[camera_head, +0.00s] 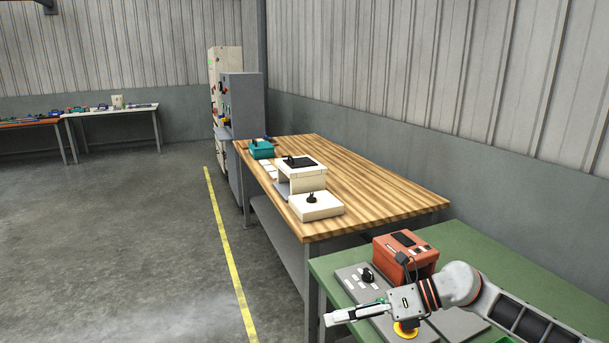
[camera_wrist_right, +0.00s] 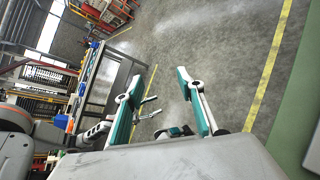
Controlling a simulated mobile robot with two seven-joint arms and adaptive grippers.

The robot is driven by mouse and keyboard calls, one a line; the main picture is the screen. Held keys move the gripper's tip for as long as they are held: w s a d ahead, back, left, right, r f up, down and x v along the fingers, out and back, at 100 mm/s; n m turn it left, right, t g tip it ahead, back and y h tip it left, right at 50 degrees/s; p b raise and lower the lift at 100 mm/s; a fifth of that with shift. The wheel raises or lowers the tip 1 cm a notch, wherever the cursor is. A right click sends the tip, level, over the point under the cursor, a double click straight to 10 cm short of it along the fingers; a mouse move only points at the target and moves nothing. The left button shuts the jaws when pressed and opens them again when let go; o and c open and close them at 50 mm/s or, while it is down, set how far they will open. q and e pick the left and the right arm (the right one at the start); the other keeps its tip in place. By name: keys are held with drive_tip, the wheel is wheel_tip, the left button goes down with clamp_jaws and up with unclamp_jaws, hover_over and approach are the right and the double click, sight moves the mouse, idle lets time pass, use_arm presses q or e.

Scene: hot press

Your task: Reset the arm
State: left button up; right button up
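My right gripper (camera_head: 328,318) reaches left over the near edge of the green table (camera_head: 465,245) in the camera_head view. The right wrist view shows its two teal-and-white fingers (camera_wrist_right: 160,76) spread apart, with nothing between them but the floor beyond. My right arm crosses in front of the red-orange machine (camera_head: 392,258) and the grey control panel (camera_head: 352,283) on that table. My left arm is outside the camera_head view. A small two-fingered shape (camera_wrist_right: 150,107) beyond the fingers in the right wrist view may be my left gripper, too small to read.
A wooden-topped table (camera_head: 390,190) holds white machines (camera_head: 302,172) and a teal box (camera_head: 261,149). Grey cabinets (camera_head: 243,115) stand behind it. The floor (camera_head: 110,240) left of the yellow line (camera_head: 229,260) is clear.

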drive_tip(key=s+a+f+m+t+y+b, duration=0.1)
drive_tip(key=s+a+m+t+y, duration=0.25)
drive_tip(key=a+m, duration=0.25)
drive_tip(key=s+d+f+m+t+h+b, duration=0.2)
drive_tip(key=d+f+m+t+h, duration=0.25)
drive_tip(key=f+m, duration=0.6)
drive_tip(key=s+d+f+m+t+h+b, duration=0.1)
drive_tip(key=s+d+f+m+t+h, duration=0.35)
drive_tip(key=m, duration=0.95)
drive_tip(key=s+d+f+m+g+h, duration=0.1)
drive_tip(key=s+d+f+m, duration=0.2)
drive_tip(key=f, duration=0.3)
drive_tip(key=s+d+f+m+g+h+b, duration=0.1)
drive_tip(key=s+d+f+m+h, duration=0.1)
drive_tip(key=s+f, duration=0.4)
drive_tip(key=s+d+f+m+g+h, duration=0.2)
drive_tip(key=s+d+f+m, duration=0.2)
drive_tip(key=f, duration=0.3)
drive_tip(key=shift+s+f+b, duration=0.2)
drive_tip(key=shift+s+b, duration=0.2)
drive_tip(key=shift+s, duration=0.05)
